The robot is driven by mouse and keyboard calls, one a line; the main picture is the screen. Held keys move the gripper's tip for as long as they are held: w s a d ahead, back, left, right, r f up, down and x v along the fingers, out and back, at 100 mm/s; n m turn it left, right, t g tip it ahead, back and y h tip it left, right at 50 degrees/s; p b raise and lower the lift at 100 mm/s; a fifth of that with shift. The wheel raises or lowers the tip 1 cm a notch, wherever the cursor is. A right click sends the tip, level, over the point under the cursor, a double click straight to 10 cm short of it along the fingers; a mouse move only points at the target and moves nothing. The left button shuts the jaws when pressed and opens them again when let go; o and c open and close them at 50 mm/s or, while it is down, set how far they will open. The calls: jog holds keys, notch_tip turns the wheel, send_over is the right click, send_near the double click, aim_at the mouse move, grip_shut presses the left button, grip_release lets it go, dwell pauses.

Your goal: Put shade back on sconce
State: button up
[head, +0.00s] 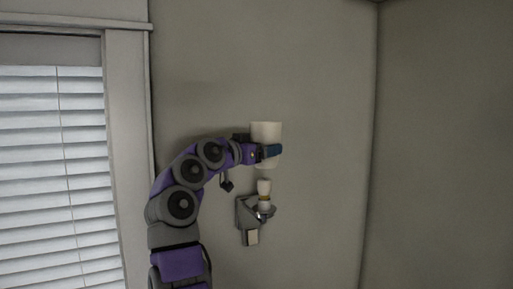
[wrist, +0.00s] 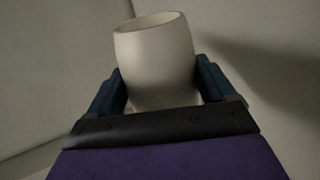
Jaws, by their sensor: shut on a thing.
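A cream, roughly cylindrical shade (head: 266,132) is held upright in my gripper (head: 268,152) in the head view. In the wrist view the shade (wrist: 155,60) stands between the two dark blue fingers of my gripper (wrist: 160,88), which touch its sides. Its upper rim is open; its lower end is partly hidden by my gripper. The sconce (head: 247,212) is a grey wall fixture with a pale candle-like bulb (head: 264,188) pointing up. The shade is above the bulb in the picture, with a small gap between them. The sconce is not visible in the wrist view.
A window with white blinds (head: 55,150) and a pale frame (head: 128,150) is at the left. The plain wall (head: 325,120) lies behind the sconce, and a room corner is to its right. No other objects show around the shade.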

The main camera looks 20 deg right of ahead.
aim_at(260, 191)
jog(key=shift+w+a+f, duration=0.1)
jog(key=shift+w+f, duration=0.1)
jog(key=shift+f, duration=0.45)
jog(key=shift+w+a+f, duration=0.1)
jog(key=shift+w+f, duration=0.1)
jog(key=shift+f, duration=0.4)
jog(key=shift+s+f+b, duration=0.15)
jog(key=shift+f+b, duration=0.55)
jog(key=shift+f, duration=0.15)
jog(key=shift+d+f+b, duration=0.1)
jog(key=shift+f+b, duration=2.9)
jog(key=shift+f, duration=0.65)
jog(key=shift+s, duration=0.15)
jog(key=shift+f, duration=0.25)
jog(key=shift+f, duration=0.1)
jog(key=shift+c, duration=0.8)
jog(key=shift+f+b, duration=0.2)
jog(key=shift+b, duration=0.15)
jog(key=o, duration=0.8)
